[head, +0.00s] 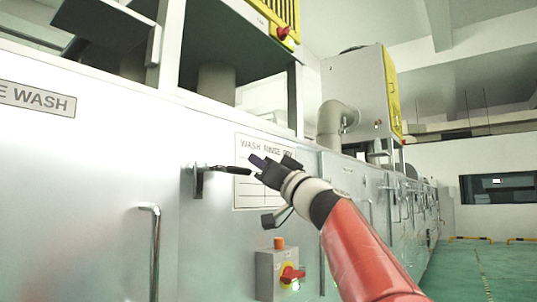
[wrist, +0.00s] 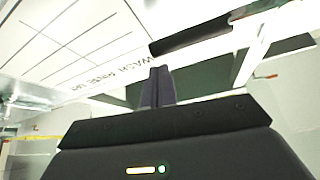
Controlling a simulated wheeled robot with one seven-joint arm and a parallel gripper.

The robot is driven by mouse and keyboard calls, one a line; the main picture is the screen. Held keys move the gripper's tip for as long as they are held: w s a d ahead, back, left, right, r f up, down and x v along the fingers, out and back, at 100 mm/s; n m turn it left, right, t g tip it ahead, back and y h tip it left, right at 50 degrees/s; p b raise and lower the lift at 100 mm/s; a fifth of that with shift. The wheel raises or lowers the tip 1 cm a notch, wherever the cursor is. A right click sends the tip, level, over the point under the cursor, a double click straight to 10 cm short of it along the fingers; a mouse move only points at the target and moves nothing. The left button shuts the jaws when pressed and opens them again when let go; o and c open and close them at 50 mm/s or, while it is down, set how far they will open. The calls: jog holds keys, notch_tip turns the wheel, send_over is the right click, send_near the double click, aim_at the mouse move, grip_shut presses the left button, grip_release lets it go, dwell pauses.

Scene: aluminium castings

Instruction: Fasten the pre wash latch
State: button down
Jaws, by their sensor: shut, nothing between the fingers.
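The panel marked "E WASH" (head: 35,98) is at the left of the head view, its first letters cut off. A latch (head: 199,182) with a metal bracket sits on the white machine wall to its right. Its black handle (head: 236,170) points right, roughly level. My gripper (head: 254,160) is shut and empty, its fingertips close to the free end of the handle. In the wrist view the shut fingers (wrist: 157,88) lie just below a black bar (wrist: 190,38), which looks like that handle. I cannot tell whether they touch.
A "WASH RINSE DRY" chart (head: 250,195) is on the wall behind my gripper. A grey switch box with a red knob (head: 290,274) sticks out below. A bent metal door handle (head: 153,255) is at lower left. Green floor (head: 470,275) is clear at right.

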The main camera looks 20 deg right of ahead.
jog(key=shift+a+f, duration=0.15)
jog(key=shift+f, duration=0.3)
jog(key=shift+f, duration=0.15)
jog(key=shift+f+m+h+b, duration=0.25)
jog(key=shift+m+h+b, duration=0.15)
jog(key=shift+m+b, duration=0.15)
